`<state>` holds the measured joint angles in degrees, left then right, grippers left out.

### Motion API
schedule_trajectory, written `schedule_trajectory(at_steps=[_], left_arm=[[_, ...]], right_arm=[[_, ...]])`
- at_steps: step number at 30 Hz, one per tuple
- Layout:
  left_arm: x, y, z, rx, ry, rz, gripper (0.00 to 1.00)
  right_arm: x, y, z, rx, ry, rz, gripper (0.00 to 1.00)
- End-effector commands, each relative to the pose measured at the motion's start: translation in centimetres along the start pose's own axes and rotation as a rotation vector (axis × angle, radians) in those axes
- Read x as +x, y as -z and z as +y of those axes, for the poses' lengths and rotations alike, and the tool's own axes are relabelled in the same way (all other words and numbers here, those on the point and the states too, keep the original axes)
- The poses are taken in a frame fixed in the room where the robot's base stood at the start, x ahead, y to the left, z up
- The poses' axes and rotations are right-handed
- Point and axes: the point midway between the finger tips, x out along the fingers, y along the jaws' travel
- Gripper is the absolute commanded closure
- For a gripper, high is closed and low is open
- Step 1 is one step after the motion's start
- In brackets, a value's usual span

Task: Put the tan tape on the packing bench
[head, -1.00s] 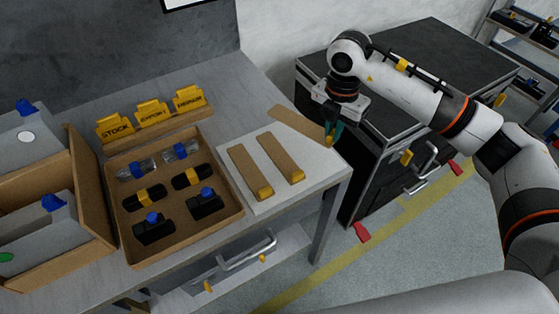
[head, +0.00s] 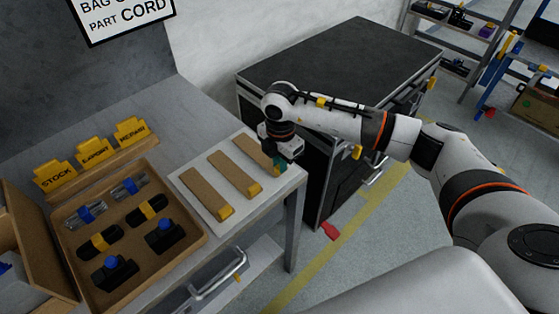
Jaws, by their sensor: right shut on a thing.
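Three flat tan tape strips with yellow ends are in the head view. Two lie side by side on a white board: the left strip (head: 205,192) and the middle strip (head: 234,174). The white board (head: 240,204) is on the grey bench (head: 178,112). My right gripper (head: 279,167) is shut on the yellow end of the third tan tape (head: 248,146), at the board's right side. This tape is parallel to the others and looks at or just above the board; contact is hard to tell. My left gripper is out of view.
A cardboard tray (head: 192,245) of blue, black and yellow parts stands left of the board, with yellow signs (head: 95,157) behind it. A black-topped cabinet (head: 335,60) stands right of the bench. A blue-framed bench (head: 497,72) holding a cardboard box (head: 538,106) is far right.

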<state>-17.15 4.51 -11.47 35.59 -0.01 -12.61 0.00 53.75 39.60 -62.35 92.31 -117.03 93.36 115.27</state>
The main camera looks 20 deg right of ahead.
Motion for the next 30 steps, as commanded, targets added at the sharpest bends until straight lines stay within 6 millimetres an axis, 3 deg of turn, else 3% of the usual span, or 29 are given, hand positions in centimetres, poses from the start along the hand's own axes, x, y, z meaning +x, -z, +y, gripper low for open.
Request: schedule_trajectory(at_steps=[11,12,16,25,30], left_arm=[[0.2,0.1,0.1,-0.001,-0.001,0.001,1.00],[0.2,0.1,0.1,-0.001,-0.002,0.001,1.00],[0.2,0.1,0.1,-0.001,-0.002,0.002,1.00],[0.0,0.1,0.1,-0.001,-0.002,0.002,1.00],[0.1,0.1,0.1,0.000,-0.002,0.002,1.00]], right_arm=[[0.8,0.0,0.0,-0.001,0.000,0.000,1.00],[0.8,0.0,0.0,-0.001,0.001,0.000,0.85],[0.8,0.0,0.0,-0.002,0.001,0.000,0.65],[0.5,0.0,0.0,-0.001,0.001,0.000,0.65],[-1.3,0.0,-0.1,-0.001,0.005,0.000,0.65]])
